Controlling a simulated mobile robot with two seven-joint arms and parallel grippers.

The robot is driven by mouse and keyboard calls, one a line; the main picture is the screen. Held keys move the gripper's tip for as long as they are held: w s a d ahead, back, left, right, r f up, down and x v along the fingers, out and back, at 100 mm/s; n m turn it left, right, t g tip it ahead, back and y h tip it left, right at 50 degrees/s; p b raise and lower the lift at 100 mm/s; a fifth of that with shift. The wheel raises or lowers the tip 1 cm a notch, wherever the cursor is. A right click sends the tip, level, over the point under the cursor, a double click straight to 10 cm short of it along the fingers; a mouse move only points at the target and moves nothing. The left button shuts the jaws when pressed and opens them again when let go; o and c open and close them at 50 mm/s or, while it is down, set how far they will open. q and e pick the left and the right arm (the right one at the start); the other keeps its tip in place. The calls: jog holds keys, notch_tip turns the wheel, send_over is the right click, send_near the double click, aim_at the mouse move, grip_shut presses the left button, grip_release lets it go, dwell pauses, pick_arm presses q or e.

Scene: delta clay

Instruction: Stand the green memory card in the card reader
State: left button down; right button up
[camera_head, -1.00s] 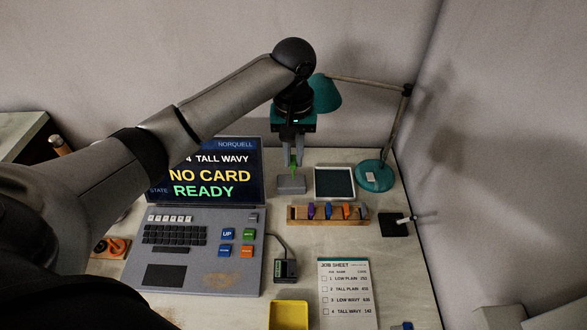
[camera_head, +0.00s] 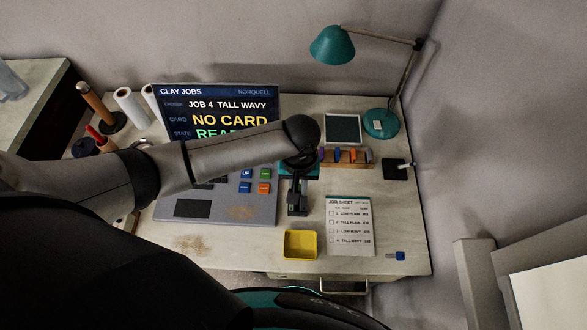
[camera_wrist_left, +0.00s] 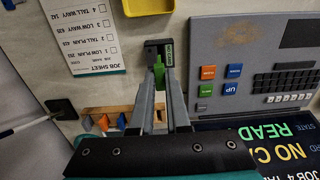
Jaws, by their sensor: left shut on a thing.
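My left gripper (camera_head: 298,190) is over the card reader (camera_head: 298,211), a small dark box beside the laptop-like console. In the left wrist view the fingers (camera_wrist_left: 159,72) are shut on the green memory card (camera_wrist_left: 150,72), which shows between and beside the fingertips. The card reader (camera_wrist_left: 152,47), with a green label, lies right at the tips. I cannot tell whether the card touches the reader or is in its slot. The console screen (camera_head: 215,112) reads NO CARD. The card is hidden in the head view. My right gripper is not in view.
A yellow tray (camera_head: 300,245) and a job sheet (camera_head: 350,226) lie just in front and to the right of the reader. A wooden rack (camera_head: 347,161) of coloured cards, a dark tray (camera_head: 343,128) and a teal lamp (camera_head: 333,46) stand behind. A blue piece (camera_head: 398,256) lies front right.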

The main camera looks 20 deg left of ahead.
pick_arm(q)
jog(key=shift+w+f+b, duration=0.1)
jog(key=shift+f+b, duration=1.45)
jog(key=shift+b, duration=0.2)
jog(key=shift+f, duration=0.6)
jog(key=shift+p, duration=1)
jog(key=shift+f, duration=0.15)
jog(key=shift+f+b, duration=0.6)
jog(key=shift+f, duration=0.35)
jog(key=c, duration=0.5)
grip_release()
jog(key=shift+r, duration=0.1)
